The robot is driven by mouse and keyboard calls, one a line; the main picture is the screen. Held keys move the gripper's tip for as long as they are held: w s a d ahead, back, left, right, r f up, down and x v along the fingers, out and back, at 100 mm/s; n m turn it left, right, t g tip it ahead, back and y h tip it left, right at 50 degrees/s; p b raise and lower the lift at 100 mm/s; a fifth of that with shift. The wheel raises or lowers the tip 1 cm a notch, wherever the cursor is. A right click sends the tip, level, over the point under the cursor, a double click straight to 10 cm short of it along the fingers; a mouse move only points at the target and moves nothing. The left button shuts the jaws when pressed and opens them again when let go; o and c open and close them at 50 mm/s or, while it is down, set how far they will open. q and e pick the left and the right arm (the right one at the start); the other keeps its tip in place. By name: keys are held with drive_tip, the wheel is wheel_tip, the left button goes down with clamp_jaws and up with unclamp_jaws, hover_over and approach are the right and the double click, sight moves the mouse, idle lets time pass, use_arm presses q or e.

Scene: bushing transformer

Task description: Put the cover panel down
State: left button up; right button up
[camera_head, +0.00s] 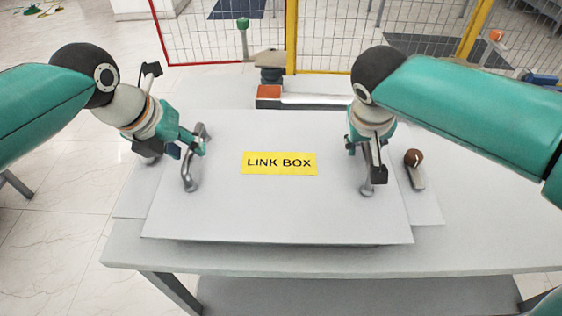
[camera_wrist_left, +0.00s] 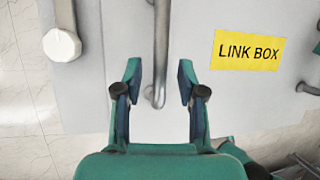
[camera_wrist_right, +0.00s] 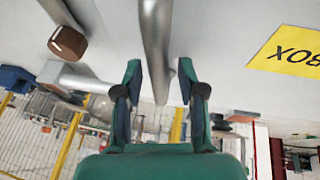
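The cover panel (camera_head: 280,212) is a flat light-grey plate with a yellow LINK BOX label (camera_head: 279,163) and two metal handles. It lies face up over a grey base (camera_head: 428,205) on the table; whether its underside touches is hidden. My left gripper (camera_head: 191,144) is at the left handle (camera_head: 188,176). In the left wrist view, its fingers are apart on either side of the handle (camera_wrist_left: 160,60), with gaps. My right gripper (camera_head: 376,165) is at the right handle (camera_head: 366,188). In the right wrist view, its fingers are apart around the handle (camera_wrist_right: 155,50), with gaps.
A brown-knobbed lever (camera_head: 414,166) stands right of the panel; a white-knobbed one (camera_wrist_left: 61,45) is to its left. A red-topped block (camera_head: 269,92) and a metal bar are behind. The table (camera_head: 480,210) has free room at right. A wire fence (camera_head: 330,40) stands beyond.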

drive_tip(key=shift+r, duration=0.15)
use_arm(q)
drive_tip(key=v, duration=0.9)
drive_tip(key=shift+r, duration=0.15)
use_arm(e)
drive_tip(key=v, duration=1.1)
drive_tip(key=shift+s+r, duration=0.25)
drive_tip(key=shift+r, duration=0.05)
use_arm(q)
drive_tip(key=shift+s+a, duration=0.1)
drive_tip(key=shift+s, duration=0.05)
use_arm(e)
drive_tip(key=shift+a, duration=0.1)
